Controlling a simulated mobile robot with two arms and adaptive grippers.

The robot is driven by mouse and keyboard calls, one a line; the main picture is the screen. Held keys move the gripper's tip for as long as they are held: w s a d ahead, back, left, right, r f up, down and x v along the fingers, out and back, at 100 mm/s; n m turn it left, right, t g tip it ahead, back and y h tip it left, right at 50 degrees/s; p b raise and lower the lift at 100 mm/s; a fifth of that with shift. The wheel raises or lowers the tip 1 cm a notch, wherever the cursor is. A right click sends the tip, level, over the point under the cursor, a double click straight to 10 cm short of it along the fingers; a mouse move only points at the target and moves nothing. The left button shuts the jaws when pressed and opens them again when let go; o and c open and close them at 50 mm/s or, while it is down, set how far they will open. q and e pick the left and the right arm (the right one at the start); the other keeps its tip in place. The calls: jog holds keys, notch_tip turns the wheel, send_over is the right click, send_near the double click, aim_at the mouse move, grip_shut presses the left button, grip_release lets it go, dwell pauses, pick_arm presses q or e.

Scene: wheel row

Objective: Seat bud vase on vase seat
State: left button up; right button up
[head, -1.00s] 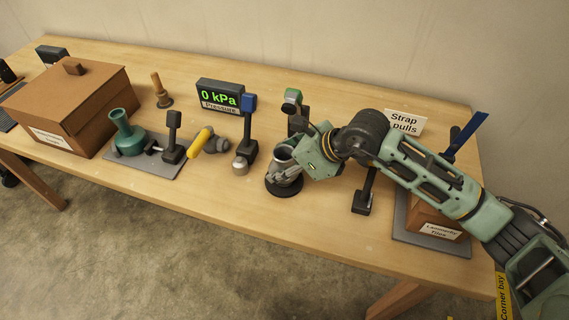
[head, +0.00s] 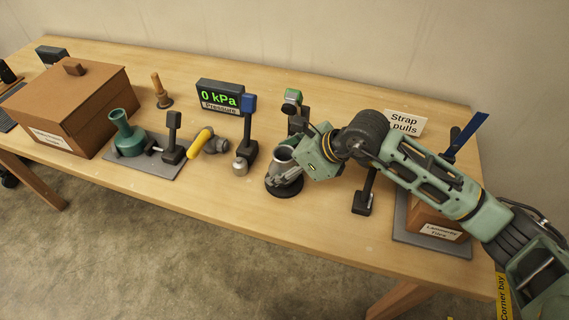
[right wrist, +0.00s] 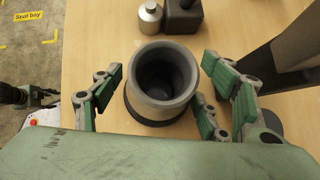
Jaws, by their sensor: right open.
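A grey, hollow round vessel (right wrist: 158,100), which looks like the bud vase, stands upright on a black round base (right wrist: 133,114), which looks like the vase seat. In the head view the vessel (head: 283,154) and the black base (head: 284,190) are near the table's front, partly hidden by my right gripper (head: 288,167). In the right wrist view my right gripper (right wrist: 163,85) is open, with green-padded fingers on both sides of the vessel and visible gaps to it. My left gripper is not in view.
A small silver bottle (right wrist: 150,15) and a dark block (right wrist: 183,18) are close by. A teal flask-shaped piece (head: 127,139), yellow-handled fitting (head: 202,141), brown box (head: 62,105) and pressure display (head: 219,97) lie to the left. A lever (head: 363,195) stands close on the right.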

aim_at(294, 162)
jog(key=shift+d+r, duration=0.1)
jog(key=shift+p+v, duration=0.6)
jog(key=shift+v, duration=0.9)
jog(key=shift+r, duration=0.1)
jog(key=shift+o, duration=0.5)
jog(key=o, duration=0.5)
jog(key=shift+c, duration=0.2)
jog(key=shift+o, duration=1.2)
